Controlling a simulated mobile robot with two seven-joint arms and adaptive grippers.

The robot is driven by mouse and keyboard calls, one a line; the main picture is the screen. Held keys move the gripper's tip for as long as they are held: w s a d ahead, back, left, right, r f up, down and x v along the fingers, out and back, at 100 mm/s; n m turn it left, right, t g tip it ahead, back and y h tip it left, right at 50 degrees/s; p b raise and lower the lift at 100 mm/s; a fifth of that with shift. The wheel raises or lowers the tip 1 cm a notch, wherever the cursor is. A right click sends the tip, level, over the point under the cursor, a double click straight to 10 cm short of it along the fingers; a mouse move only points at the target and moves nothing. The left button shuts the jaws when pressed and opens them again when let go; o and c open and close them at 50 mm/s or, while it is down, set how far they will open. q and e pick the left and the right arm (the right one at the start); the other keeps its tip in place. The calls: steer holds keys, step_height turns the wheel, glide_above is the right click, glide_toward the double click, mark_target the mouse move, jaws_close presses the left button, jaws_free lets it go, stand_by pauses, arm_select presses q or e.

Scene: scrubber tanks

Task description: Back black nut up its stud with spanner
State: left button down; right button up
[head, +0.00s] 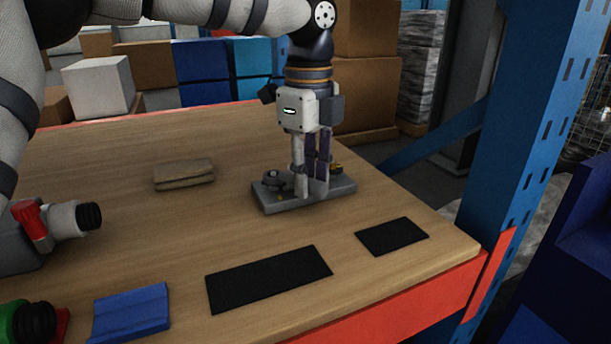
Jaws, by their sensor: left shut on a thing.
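A grey base block (340,187) lies on the table at the middle right. A dark round nut-like part (273,181) sits at its left end, probably the black nut on its stud. A small brass-coloured part (335,168) shows at its right end. My left gripper (312,180) points straight down over the block, its fingertips low between these two parts. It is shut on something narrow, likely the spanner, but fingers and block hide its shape. I cannot tell whether it touches the nut. My right gripper is out of view.
A folded tan cloth (184,175) lies to the left. Two black mats (268,279) (392,236) and a blue tray (131,312) lie in front. A blue rack post (538,120) rises at the right.

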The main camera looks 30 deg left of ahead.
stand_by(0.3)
arm_select(q)
steer(key=shift+s+a+m, duration=0.15)
steer(key=shift+s+m, duration=0.35)
steer(key=shift+m, duration=0.2)
steer(key=shift+r, duration=0.1)
